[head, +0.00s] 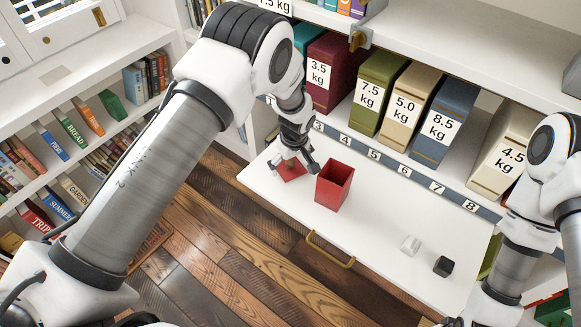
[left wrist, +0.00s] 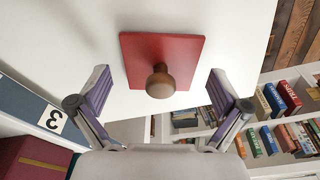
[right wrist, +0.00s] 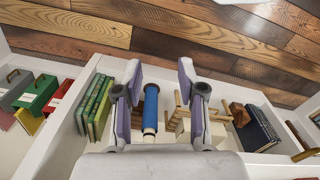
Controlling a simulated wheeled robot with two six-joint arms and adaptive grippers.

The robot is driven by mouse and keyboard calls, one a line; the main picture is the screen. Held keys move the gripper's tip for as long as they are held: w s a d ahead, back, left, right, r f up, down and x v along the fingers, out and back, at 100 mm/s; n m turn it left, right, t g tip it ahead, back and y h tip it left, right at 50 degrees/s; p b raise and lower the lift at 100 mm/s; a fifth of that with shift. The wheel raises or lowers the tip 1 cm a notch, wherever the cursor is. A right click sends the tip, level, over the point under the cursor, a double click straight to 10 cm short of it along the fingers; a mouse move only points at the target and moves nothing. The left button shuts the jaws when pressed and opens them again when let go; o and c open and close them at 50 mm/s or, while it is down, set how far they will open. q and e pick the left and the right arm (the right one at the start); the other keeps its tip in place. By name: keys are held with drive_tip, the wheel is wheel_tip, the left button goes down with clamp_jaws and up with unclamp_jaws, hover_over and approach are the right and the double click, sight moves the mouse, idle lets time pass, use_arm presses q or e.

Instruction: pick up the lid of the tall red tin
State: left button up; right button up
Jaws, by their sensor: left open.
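The tall red tin (head: 332,190) stands open-topped and upright on the white pull-out board. Its square red lid (head: 288,174) lies flat on the board to the left of the tin. In the left wrist view the lid (left wrist: 135,55) has a round brown knob (left wrist: 160,82) in its middle. My left gripper (head: 297,168) is over the lid, pointing down. In the left wrist view its fingers (left wrist: 162,92) are wide apart, one on each side of the knob, with nothing held. My right gripper (right wrist: 160,90) has its fingers apart; a blue roll (right wrist: 150,108) shows beyond them.
Weight-labelled binders, including a dark red one (head: 328,72), stand on the shelf behind. A brass handle (head: 330,249) is on the board's front edge.

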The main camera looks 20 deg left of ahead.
use_arm(q)
drive_tip(key=c, duration=1.2)
drive_tip(key=shift+c, duration=0.2)
drive_tip(key=shift+r, duration=0.15)
